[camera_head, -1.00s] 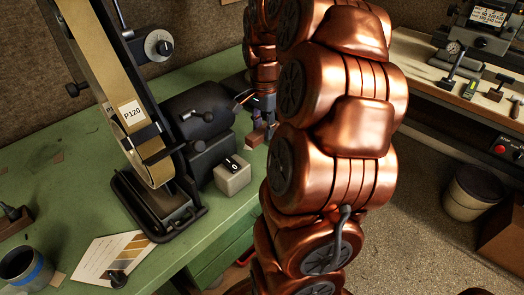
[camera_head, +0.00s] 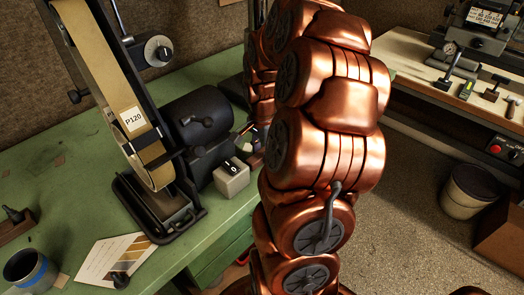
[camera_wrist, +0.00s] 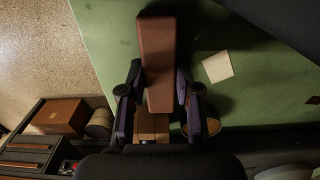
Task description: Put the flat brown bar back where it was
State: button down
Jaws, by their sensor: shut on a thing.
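The flat brown bar (camera_wrist: 157,55) is between the two fingers of my gripper (camera_wrist: 159,103) in the wrist view. It sticks out lengthwise beyond the fingertips, above the green bench top (camera_wrist: 265,85). My gripper is shut on it. In the head view my gripper (camera_head: 262,137) is small and partly hidden behind my arm. The bar's end (camera_head: 256,160) just shows below it, near the bench's right edge, to the right of a pale block marked 0 (camera_head: 231,177). I cannot tell whether the bar touches the bench.
A belt grinder (camera_head: 125,115) marked P120 stands on the bench left of my gripper. A pale square (camera_wrist: 217,66) lies beside the bar in the wrist view. A bin (camera_head: 467,192) stands on the floor.

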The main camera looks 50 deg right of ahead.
aim_at(262, 152)
jog(key=c, duration=0.8)
grip_release()
jog(key=shift+f, duration=0.1)
notch_tip(262, 152, up, 12)
jog(key=b, duration=0.2)
jog(key=shift+b, duration=0.3)
jog(key=shift+d, duration=0.1)
